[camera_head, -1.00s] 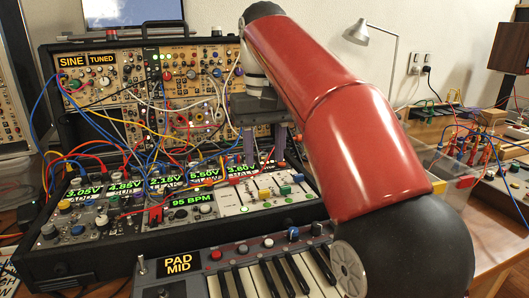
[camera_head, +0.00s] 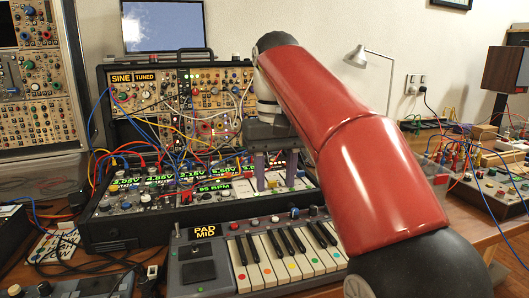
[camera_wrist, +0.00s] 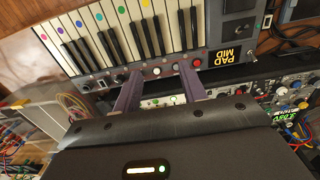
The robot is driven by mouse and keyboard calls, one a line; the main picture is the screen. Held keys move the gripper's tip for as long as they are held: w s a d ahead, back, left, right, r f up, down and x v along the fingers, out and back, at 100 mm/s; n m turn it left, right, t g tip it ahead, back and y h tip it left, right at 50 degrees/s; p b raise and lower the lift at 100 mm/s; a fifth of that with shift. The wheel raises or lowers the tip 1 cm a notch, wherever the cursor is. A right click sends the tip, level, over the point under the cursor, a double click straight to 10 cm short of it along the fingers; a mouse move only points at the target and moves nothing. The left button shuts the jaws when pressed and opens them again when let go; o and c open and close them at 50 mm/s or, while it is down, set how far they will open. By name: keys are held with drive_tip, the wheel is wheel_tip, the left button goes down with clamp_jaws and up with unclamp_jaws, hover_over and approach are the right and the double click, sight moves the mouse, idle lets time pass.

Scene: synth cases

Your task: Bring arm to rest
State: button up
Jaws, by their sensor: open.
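My gripper (camera_head: 275,182) is open, with nothing between its two purple-grey fingers. It points down over the right part of the modular synth case's lower panel (camera_head: 228,208), where the white slider section is. In the wrist view my gripper (camera_wrist: 161,76) shows its fingers apart, with the keyboard (camera_wrist: 105,35) beyond them. My red arm reaches across the right half of the head view and hides part of the keyboard's right end. I cannot tell whether the fingertips touch the panel.
The keyboard (camera_head: 205,271), labelled PAD MID, stands in front of the case. Patch cables cross the case's upright panel (camera_head: 200,80). A monitor (camera_head: 152,26) and a lamp (camera_head: 358,56) stand behind. A green-grey box with cables (camera_head: 497,195) is at right. Loose cables lie at left.

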drive_tip(key=s+d+f+m+t, duration=0.2)
drive_tip(key=s+d+f+t, duration=0.1)
drive_tip(key=s+d+f, duration=0.5)
drive_tip(key=s+d+f+m+t, duration=0.1)
drive_tip(key=s+d+f, duration=0.4)
drive_tip(key=s+f, duration=0.5)
wheel_tip(320, 180, down, 3)
drive_tip(key=shift+s+d+f+t, duration=0.2)
drive_tip(key=shift+s+t, duration=0.15)
drive_tip(key=shift+t, duration=0.45)
